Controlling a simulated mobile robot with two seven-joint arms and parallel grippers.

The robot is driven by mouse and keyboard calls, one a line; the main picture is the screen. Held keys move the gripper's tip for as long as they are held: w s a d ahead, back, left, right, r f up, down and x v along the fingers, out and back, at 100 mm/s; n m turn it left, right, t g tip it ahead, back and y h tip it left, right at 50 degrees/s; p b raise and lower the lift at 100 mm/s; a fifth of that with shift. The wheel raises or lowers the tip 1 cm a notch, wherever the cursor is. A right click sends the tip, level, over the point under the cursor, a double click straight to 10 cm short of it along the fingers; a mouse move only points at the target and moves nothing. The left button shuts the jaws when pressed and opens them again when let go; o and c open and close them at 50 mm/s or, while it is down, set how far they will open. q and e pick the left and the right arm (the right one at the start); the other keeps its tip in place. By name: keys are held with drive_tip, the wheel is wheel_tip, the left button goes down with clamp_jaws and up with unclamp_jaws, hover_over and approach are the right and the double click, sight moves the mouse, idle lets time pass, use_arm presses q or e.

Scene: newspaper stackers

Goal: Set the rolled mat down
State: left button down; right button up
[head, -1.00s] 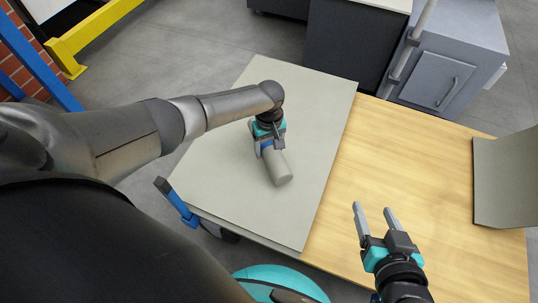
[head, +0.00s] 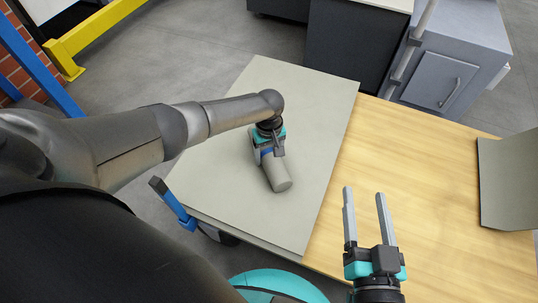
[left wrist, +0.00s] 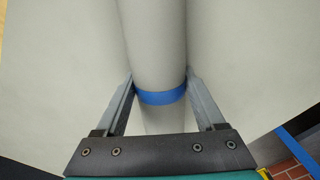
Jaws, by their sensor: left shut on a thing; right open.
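The rolled mat (head: 276,174) is a grey cylinder with a blue band around it. It lies along the pale grey top of the left table (head: 228,204), or very close above it; I cannot tell if it touches. My left gripper (head: 268,155) is above the mat and shut on it. In the left wrist view the two fingers (left wrist: 160,92) press on either side of the mat (left wrist: 153,45) at the blue band. My right gripper (head: 365,195) is open and empty, above the near part of the wooden table.
The wooden table (head: 405,165) adjoins the grey top on the right and is mostly bare. A grey-green curved sheet (head: 508,180) stands at its right end. Grey cabinets (head: 440,80) stand behind. The grey top has free room around the mat.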

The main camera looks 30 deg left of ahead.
use_arm(q)
drive_tip(key=shift+w, duration=0.1)
unclamp_jaws()
drive_tip(key=shift+f, duration=0.15)
idle(0.3)
